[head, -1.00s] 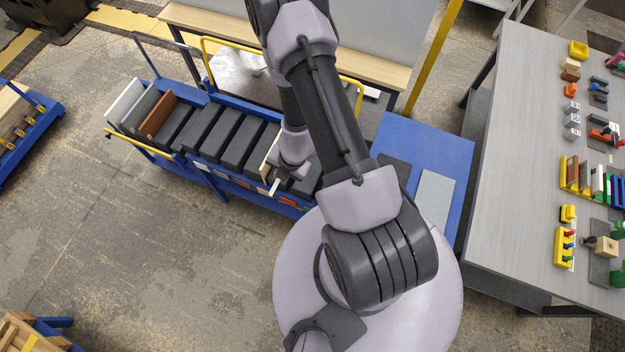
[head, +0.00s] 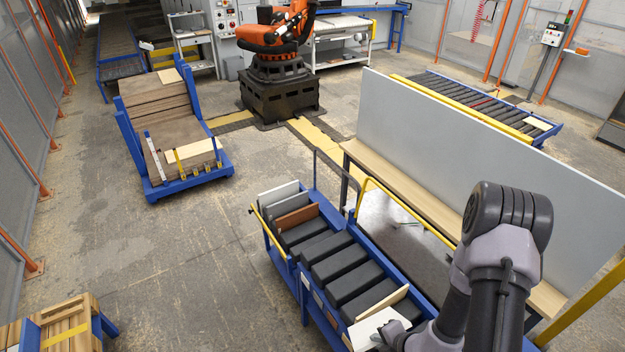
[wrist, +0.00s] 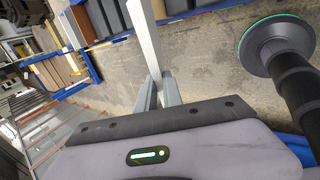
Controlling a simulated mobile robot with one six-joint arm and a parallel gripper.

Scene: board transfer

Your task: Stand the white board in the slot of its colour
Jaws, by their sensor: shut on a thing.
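The white board (head: 372,326) is in my gripper (head: 388,338) at the near end of the blue cart in the head view. In the wrist view my gripper (wrist: 158,92) is shut on the board (wrist: 143,35), which shows nearly edge-on and runs up from the fingers. The blue slotted cart (head: 307,290) has several dark padded dividers with slots between them. The board is in front of a light wood board (head: 384,304). Its lower part is cut off or hidden, so I cannot tell whether it touches the cart.
A whitish board (head: 277,192), a grey board (head: 284,204) and a brown board (head: 296,217) stand at the cart's far end. A large grey panel (head: 470,165) stands along the right side. A pallet cart (head: 165,125) stands at far left.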

